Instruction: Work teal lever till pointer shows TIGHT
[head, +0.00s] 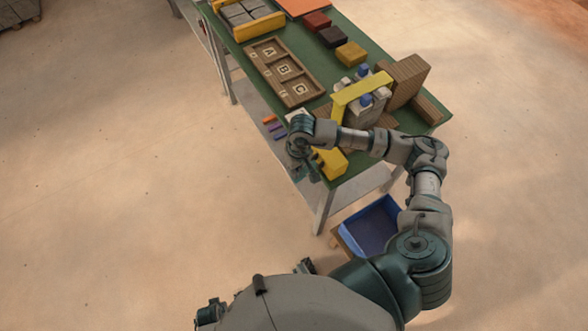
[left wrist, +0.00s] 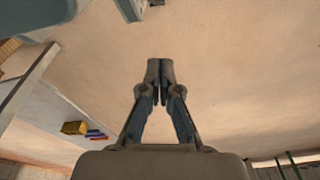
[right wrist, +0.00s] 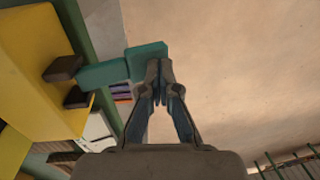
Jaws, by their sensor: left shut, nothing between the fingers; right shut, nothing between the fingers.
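The teal lever (right wrist: 105,73) juts from a yellow housing (right wrist: 40,70) in the right wrist view, between two dark pegs. A wider teal end piece (right wrist: 147,59) is at its tip. My right gripper (right wrist: 158,72) is shut and empty. Its fingertips overlap the lever's end in the picture; I cannot tell if they touch. In the head view my right gripper (head: 302,165) is at the table's near edge, beside the yellow housing (head: 331,163), and hides the lever. My left gripper (left wrist: 159,70) is shut and empty over bare floor. No pointer or TIGHT mark is readable.
The green table (head: 345,35) carries a yellow press frame (head: 357,92), brown blocks (head: 410,72), a lettered wooden tray (head: 268,72) and coloured blocks (head: 332,37). A blue bin (head: 372,228) stands below the near end.

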